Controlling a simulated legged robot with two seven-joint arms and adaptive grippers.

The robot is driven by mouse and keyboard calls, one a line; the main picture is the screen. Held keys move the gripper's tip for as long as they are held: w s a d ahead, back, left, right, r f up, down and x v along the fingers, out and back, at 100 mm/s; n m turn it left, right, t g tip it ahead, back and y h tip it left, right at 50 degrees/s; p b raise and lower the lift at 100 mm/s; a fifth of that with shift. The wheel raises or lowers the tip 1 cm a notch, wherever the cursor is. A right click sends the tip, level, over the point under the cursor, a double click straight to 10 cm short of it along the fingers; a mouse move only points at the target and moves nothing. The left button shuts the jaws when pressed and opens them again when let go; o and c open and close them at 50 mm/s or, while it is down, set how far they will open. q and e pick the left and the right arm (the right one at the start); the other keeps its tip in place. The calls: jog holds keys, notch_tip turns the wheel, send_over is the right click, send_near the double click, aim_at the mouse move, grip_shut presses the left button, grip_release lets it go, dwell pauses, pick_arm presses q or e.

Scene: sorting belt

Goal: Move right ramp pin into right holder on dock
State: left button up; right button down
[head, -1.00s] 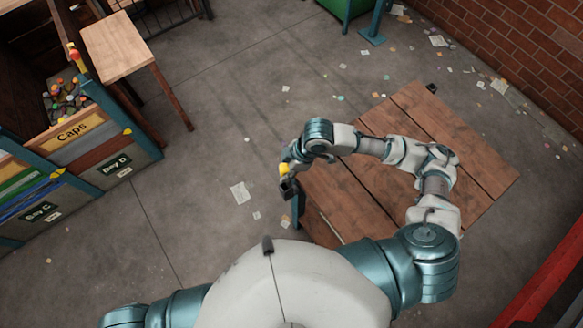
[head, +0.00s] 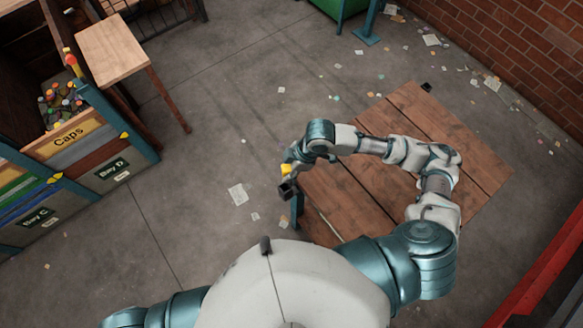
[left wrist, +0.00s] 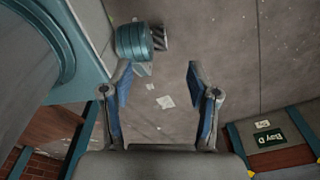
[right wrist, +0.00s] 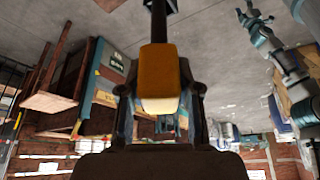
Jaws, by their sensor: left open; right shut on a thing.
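My right gripper (head: 287,182) is shut on a pin with a yellow-orange grip (head: 286,169) and a dark end. In the right wrist view the orange grip (right wrist: 160,70) sits between the fingers, with its dark shaft (right wrist: 158,18) pointing away. The pin is held in the air beside the plank table's left edge. My left gripper (left wrist: 159,75) is open and empty over bare floor in the left wrist view; the head view does not show it. I cannot make out the dock or its right holder in any view.
The plank table (head: 425,130) lies under my right arm. Bays stand at left, with a Caps bin (head: 67,137), yellow pieces on the posts and a red-and-yellow piece (head: 70,60). A small wooden table (head: 110,48) is behind. Open floor with litter lies between.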

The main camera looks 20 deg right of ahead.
jog(key=shift+a+r, duration=0.15)
jog(key=shift+a, duration=0.95)
jog(key=shift+d+p, duration=0.3)
jog(key=shift+p, duration=0.2)
jog(key=shift+d, duration=0.6)
jog(key=shift+a, duration=0.6)
notch_tip(320, 180, down, 2)
jog(key=shift+f+b, duration=0.15)
jog(key=shift+b, duration=0.25)
jog(key=shift+d+f, duration=0.3)
jog(key=shift+f, duration=0.2)
jog(key=shift+a+f+b, duration=0.2)
jog(key=shift+f+b, duration=0.4)
jog(key=shift+f, duration=0.75)
jog(key=shift+a+f+b, duration=0.15)
jog(key=shift+f+b, duration=0.45)
jog(key=shift+f, duration=0.7)
pick_arm(q)
jog(key=shift+s+a+f, duration=0.2)
jog(key=shift+a+f, duration=0.7)
jog(key=shift+f, duration=0.3)
pick_arm(e)
jog(key=c, duration=0.7)
grip_release()
jog(key=shift+r, duration=0.1)
